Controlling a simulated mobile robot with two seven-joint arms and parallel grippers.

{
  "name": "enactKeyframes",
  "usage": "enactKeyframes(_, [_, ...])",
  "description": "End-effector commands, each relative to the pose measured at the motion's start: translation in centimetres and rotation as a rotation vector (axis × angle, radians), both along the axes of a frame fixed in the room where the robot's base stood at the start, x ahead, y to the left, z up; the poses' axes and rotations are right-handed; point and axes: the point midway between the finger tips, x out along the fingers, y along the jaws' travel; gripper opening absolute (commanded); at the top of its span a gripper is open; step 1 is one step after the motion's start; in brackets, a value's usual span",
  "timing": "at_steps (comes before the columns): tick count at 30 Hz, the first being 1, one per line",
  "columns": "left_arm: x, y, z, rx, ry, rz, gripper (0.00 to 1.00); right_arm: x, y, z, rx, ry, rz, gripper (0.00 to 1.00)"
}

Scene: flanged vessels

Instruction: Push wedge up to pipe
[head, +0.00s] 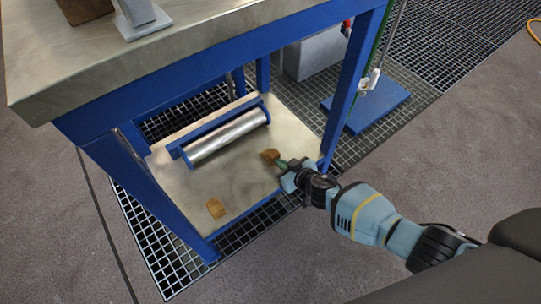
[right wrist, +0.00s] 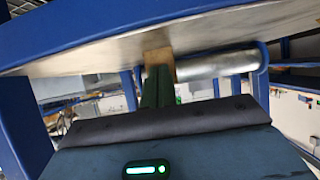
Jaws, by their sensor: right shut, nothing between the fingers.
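The pipe (head: 228,137) is a shiny silver cylinder lying along a blue rail on the lower metal shelf (head: 245,180). A brown wooden wedge (head: 270,156) lies on the shelf in front of the pipe's right end, with bare shelf between them. My right gripper (head: 281,163) is shut and empty, its green fingertips at or very near the wedge's near side; contact is unclear. In the right wrist view the wedge (right wrist: 158,57) shows just beyond the green fingers (right wrist: 158,85), beside the pipe (right wrist: 217,66). A second wedge (head: 216,208) lies near the shelf's front left.
A blue table frame (head: 345,85) surrounds the shelf, with a leg close to my right arm. Floor grating (head: 150,245) lies below. A blue base plate (head: 366,105) stands at right. The shelf's middle is clear.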

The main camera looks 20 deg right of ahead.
Motion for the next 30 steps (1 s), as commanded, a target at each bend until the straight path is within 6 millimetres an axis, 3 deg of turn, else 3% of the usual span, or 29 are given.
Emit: enactKeyframes(30, [-0.1, 0.0, -0.6, 0.000, 0.005, 0.000, 0.58, 2.1, 0.8, 0.0, 0.001, -0.001, 0.001, 0.00])
